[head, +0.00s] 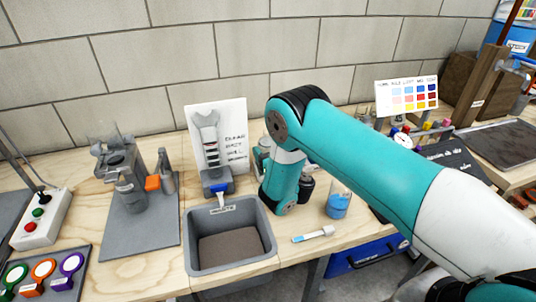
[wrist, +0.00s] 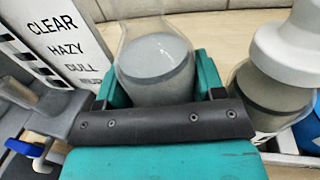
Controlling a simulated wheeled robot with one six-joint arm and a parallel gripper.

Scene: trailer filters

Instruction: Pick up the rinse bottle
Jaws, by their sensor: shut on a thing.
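The rinse bottle (wrist: 156,62), a clear vessel with greyish contents, stands between the teal fingers of my gripper (wrist: 160,92) in the wrist view. The fingers are closed against its sides. Its lower part is hidden behind the gripper's dark bar. In the head view my teal arm hides the gripper and most of what it holds, near the back of the bench just right of the sign. I cannot tell whether the bottle touches the bench.
A white-capped bottle (wrist: 280,75) stands close on the right. The upright sign (head: 222,135) and a blue-tipped nozzle (head: 219,190) are left. In front are a grey waste bin (head: 190,262), a brush (head: 313,235) and a beaker of blue liquid (head: 337,207).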

